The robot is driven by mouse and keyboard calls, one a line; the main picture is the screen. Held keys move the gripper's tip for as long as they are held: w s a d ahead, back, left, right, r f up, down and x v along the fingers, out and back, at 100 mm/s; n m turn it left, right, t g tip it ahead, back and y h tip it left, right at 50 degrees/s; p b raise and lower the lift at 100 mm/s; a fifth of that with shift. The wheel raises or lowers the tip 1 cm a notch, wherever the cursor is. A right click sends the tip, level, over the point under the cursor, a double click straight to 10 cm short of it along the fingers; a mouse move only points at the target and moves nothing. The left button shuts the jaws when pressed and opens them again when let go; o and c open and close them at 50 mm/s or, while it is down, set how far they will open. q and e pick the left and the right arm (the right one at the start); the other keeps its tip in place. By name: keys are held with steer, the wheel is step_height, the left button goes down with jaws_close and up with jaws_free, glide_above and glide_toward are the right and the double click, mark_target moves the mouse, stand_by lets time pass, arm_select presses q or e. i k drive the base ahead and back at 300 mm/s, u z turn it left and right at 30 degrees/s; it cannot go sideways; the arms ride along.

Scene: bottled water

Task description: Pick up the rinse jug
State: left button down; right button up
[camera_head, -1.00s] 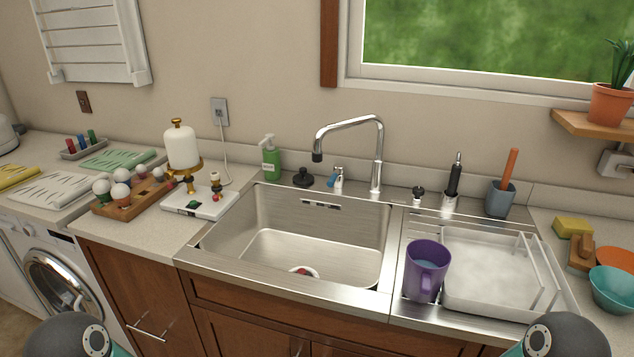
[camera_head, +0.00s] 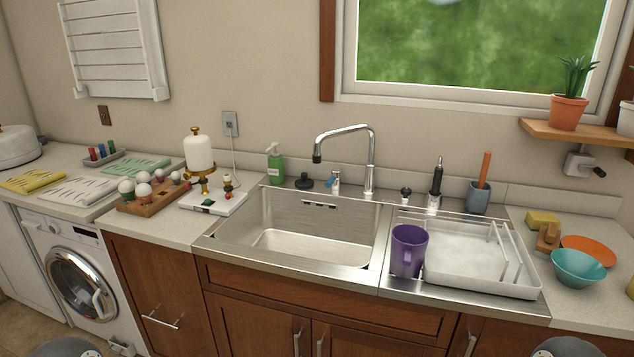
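A purple jug (camera_head: 408,251), the only jug in view, stands upright on the metal drainboard right of the sink basin (camera_head: 310,249). Its handle faces the front and its mouth is open at the top. In the earlier frame a pale bluish surface shows inside it; now the inside is hard to see. It touches or nearly touches the left side of the white dish rack (camera_head: 484,287); I cannot tell which. Neither of my grippers is in view. Only grey rounded parts of my arms show at the bottom edge, left and right, well short of the jug.
A chrome faucet (camera_head: 368,160) stands behind the basin. A blue cup with a brush (camera_head: 479,197) stands behind the rack. Teal (camera_head: 578,268) and orange bowls (camera_head: 590,248) sit at right. Space in front of the jug is free.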

mark_target(407, 257)
steer(key=z, duration=0.15)
steer(key=i, duration=0.9)
steer(key=u, duration=0.05)
